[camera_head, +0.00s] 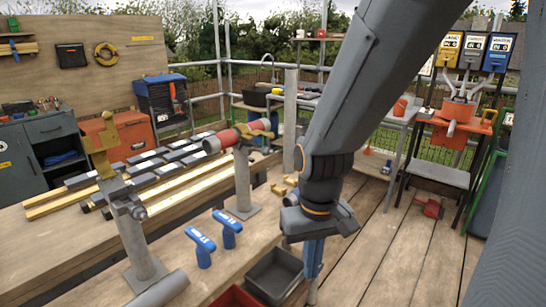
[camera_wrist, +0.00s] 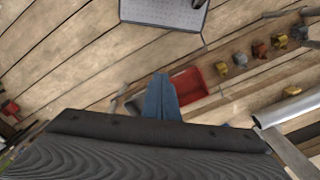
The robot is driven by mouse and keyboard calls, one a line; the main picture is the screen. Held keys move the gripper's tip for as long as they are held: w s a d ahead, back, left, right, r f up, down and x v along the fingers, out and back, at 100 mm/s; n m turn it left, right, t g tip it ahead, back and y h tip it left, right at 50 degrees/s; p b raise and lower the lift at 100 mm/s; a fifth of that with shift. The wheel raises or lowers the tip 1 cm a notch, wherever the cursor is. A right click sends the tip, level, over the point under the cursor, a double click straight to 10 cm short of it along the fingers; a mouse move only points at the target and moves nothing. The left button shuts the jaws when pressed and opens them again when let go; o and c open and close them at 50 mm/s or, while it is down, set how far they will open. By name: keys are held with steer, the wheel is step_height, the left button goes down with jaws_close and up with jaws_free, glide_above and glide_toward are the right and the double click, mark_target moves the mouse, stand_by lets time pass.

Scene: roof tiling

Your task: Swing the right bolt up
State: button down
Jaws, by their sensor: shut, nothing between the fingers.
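My gripper (camera_head: 314,262) hangs down at the end of my arm, right of the grey bin in the head view. Its blue fingers are together and empty, and also show in the wrist view (camera_wrist: 161,97). A post at the left carries a metal clamp (camera_head: 126,203) with a brass-coloured part (camera_head: 104,145) raised above it. My gripper is apart from both posts. I cannot make out which piece is the right bolt; it may be too small or hidden.
Two blue-handled tools (camera_head: 201,246) stand on the bench, near a grey bin (camera_head: 275,277) and a red bin (camera_head: 236,297). The red bin (camera_wrist: 187,86) and several small fittings (camera_wrist: 260,50) also show in the wrist view. Open plank floor (camera_head: 400,255) lies right of my arm.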

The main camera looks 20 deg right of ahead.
steer(key=w+d+r+m+t+y+p, duration=0.2)
steer(key=w+r+m, duration=0.6)
steer(key=m, duration=0.5)
steer(key=w+d+r+m+t+y+p, duration=0.2)
steer(key=w+r+m+t, duration=0.4)
steer(key=m, duration=0.8)
steer(key=w+d+r+y, duration=0.1)
steer(key=w+d+r, duration=0.1)
steer(key=w, duration=0.1)
steer(key=shift+w+d+r+t+p, duration=0.15)
steer(key=shift+d+r+t+p, duration=0.15)
steer(key=shift+r+p, duration=0.1)
